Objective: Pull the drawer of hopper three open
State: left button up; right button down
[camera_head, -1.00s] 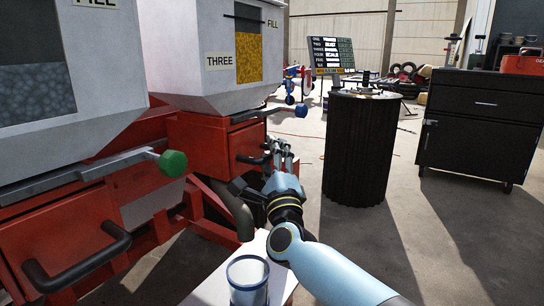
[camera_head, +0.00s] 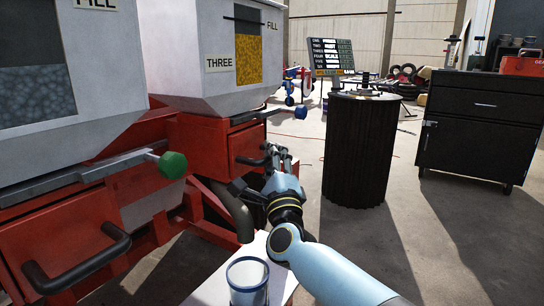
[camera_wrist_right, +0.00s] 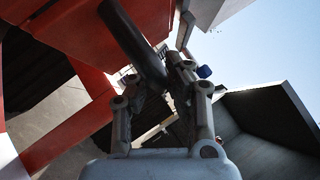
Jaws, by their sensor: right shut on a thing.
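Hopper three (camera_head: 208,62) is a white bin with a "THREE" label and a window of yellow material. Its red drawer (camera_head: 243,142) sits in the red frame below and looks closed. The drawer's dark bar handle (camera_head: 248,161) sticks out at the front, and it also crosses the right wrist view (camera_wrist_right: 128,35). My right gripper (camera_head: 274,152) is at the handle. In the right wrist view my right gripper's fingers (camera_wrist_right: 165,88) are shut around the handle's lower end, which they partly hide. My left gripper is not in view.
A blue-knobbed lever (camera_head: 301,113) juts out above the drawer. Another hopper with a green-knobbed lever (camera_head: 172,165) and a dark handle (camera_head: 85,265) stands at left. A blue-rimmed cup (camera_head: 247,275) is below my arm. A black ribbed bin (camera_head: 357,155) stands right, with floor between.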

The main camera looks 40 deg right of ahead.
pick_arm(q)
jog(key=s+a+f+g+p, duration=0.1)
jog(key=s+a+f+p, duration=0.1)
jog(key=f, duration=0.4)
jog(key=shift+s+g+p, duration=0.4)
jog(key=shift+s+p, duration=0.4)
jog(key=shift+p, duration=0.5)
pick_arm(e)
jog(key=s+d, duration=0.3)
jog(key=s, duration=0.4)
jog(key=s+d, duration=0.3)
jog(key=s, duration=0.4)
jog(key=shift+s+f, duration=0.35)
jog(key=shift+s, duration=0.05)
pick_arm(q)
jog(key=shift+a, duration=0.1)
pick_arm(e)
jog(key=c, duration=1.5)
grip_release()
jog(key=shift+o, duration=1.1)
jog(key=shift+w+r, duration=0.1)
jog(key=shift+r, duration=0.05)
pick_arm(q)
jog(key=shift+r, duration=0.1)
pick_arm(e)
jog(key=v, duration=1.2)
